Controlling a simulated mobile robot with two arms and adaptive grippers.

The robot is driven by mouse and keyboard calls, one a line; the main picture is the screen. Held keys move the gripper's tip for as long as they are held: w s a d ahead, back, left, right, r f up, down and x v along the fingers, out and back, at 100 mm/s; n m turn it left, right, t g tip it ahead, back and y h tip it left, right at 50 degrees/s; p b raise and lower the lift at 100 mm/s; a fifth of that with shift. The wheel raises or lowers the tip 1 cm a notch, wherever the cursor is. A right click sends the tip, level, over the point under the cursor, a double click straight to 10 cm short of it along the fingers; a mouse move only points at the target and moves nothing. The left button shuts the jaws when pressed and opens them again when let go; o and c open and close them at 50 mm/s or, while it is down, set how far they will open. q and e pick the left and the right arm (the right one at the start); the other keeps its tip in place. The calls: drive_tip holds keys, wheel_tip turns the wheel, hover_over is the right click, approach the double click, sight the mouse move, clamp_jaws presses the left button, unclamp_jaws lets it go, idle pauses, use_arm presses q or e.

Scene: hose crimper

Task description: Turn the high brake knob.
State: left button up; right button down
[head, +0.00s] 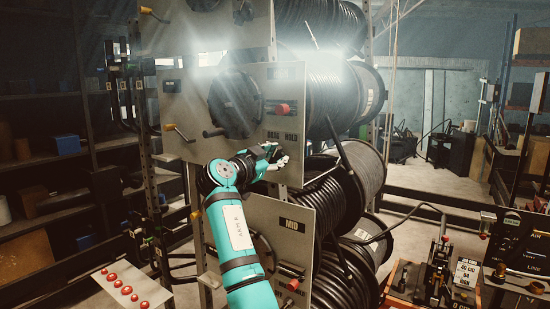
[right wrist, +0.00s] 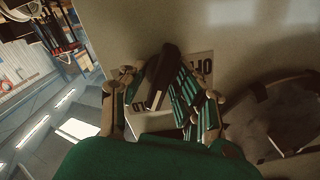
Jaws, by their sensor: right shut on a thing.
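A red knob (head: 284,109) sits on the right side of a grey reel panel (head: 190,90), above letters that look like DRAG and HOLD. The small tag at this panel's top is hard to read. My right gripper (head: 272,160) is at the panel's lower edge, below the red knob and apart from it. In the right wrist view my right gripper (right wrist: 165,100) is shut on a dark handle (right wrist: 164,68) in front of a pale label plate with upside-down letters. The gripper hides this handle in the head view. My left gripper is out of view.
Black hose reels (head: 355,175) stand close behind the panels. A lower panel (head: 268,215) marked MID has another red knob (head: 293,284). Yellow-tipped crank handles (head: 178,132) stick out at the left. A bench with a crimper (head: 437,270) stands at the lower right.

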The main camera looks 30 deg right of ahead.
drive_tip(key=shift+n+b, duration=0.55)
drive_tip(key=shift+n, duration=0.65)
drive_tip(key=n, duration=0.2)
drive_tip(key=shift+w+r+n, duration=0.1)
drive_tip(key=shift+n, duration=0.2)
drive_tip(key=n, duration=0.2)
drive_tip(key=shift+n+b, duration=0.3)
drive_tip(key=shift+n, duration=0.1)
drive_tip(key=shift+w+r+n, duration=0.1)
drive_tip(key=shift+n, duration=1.6)
drive_tip(key=shift+a, duration=0.1)
drive_tip(key=c, duration=1.3)
unclamp_jaws()
drive_tip(key=shift+c, duration=0.2)
drive_tip(key=shift+o, duration=0.3)
